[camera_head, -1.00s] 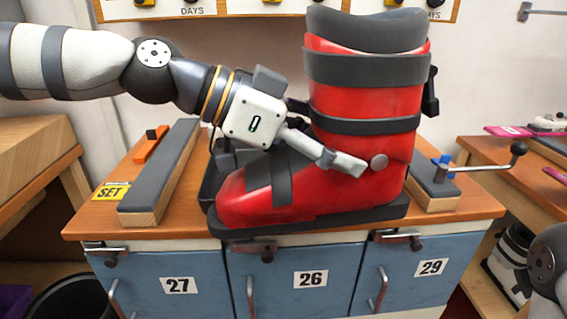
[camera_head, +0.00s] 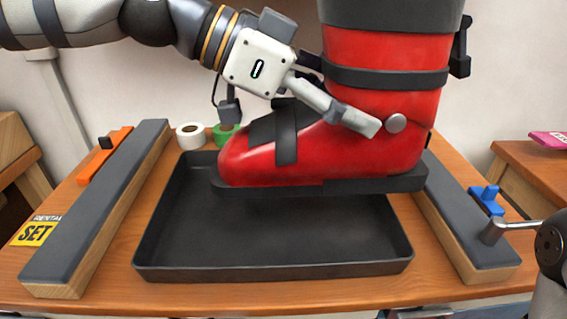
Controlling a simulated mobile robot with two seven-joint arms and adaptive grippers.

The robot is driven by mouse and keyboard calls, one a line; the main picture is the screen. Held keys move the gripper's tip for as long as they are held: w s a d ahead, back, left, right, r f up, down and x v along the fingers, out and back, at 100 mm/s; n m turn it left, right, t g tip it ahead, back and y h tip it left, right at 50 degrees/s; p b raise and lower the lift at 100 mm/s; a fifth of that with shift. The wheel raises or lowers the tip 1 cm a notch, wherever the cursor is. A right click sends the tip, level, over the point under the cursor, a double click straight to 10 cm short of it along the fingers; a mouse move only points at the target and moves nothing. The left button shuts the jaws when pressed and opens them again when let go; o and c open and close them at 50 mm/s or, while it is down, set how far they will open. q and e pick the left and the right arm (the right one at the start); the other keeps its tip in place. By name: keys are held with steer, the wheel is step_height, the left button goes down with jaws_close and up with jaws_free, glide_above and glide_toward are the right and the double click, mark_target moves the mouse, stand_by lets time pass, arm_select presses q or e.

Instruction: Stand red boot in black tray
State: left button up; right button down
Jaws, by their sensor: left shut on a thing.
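The red boot (camera_head: 330,148) is upright, toe to the left, with dark grey straps and a dark sole. It appears to hang above the black tray (camera_head: 160,262), over its back and right part, with the tray floor showing below the sole. The top of the boot is cut off by the picture edge. My left gripper (camera_head: 358,118) comes in from the upper left and is shut on the boot, one finger showing across its near side at the ankle. The other finger is hidden behind the boot.
Grey-topped wooden rails flank the tray on the left (camera_head: 98,212) and right (camera_head: 462,232). A white tape roll (camera_head: 191,134) and a green one (camera_head: 222,134) stand behind it.

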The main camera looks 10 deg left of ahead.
arm_select(q)
steer(key=a+f, duration=0.2)
steer(key=w+a+f, duration=0.1)
steer(key=a+f, duration=0.3)
steer(key=a, duration=0.1)
steer(key=shift+w+a+f, duration=0.1)
steer(key=shift+w+f, duration=0.15)
steer(key=shift+w, duration=0.05)
steer(key=shift+a+f+b, duration=0.15)
steer(key=shift+f+b, duration=0.05)
steer(key=shift+f, duration=0.7)
steer(key=shift+a+f+b, duration=0.1)
steer(key=shift+f+b, duration=0.05)
steer(key=shift+f, duration=0.7)
arm_select(e)
steer(key=shift+s+f, duration=0.35)
steer(key=shift+f, duration=0.1)
arm_select(q)
steer(key=shift+f, duration=0.15)
steer(key=o, duration=2)
steer(key=shift+f, duration=0.1)
steer(key=shift+c, duration=0.2)
steer(key=p+v, duration=0.1)
steer(key=v, duration=1.1)
arm_select(e)
steer(key=shift+w+r, duration=0.7)
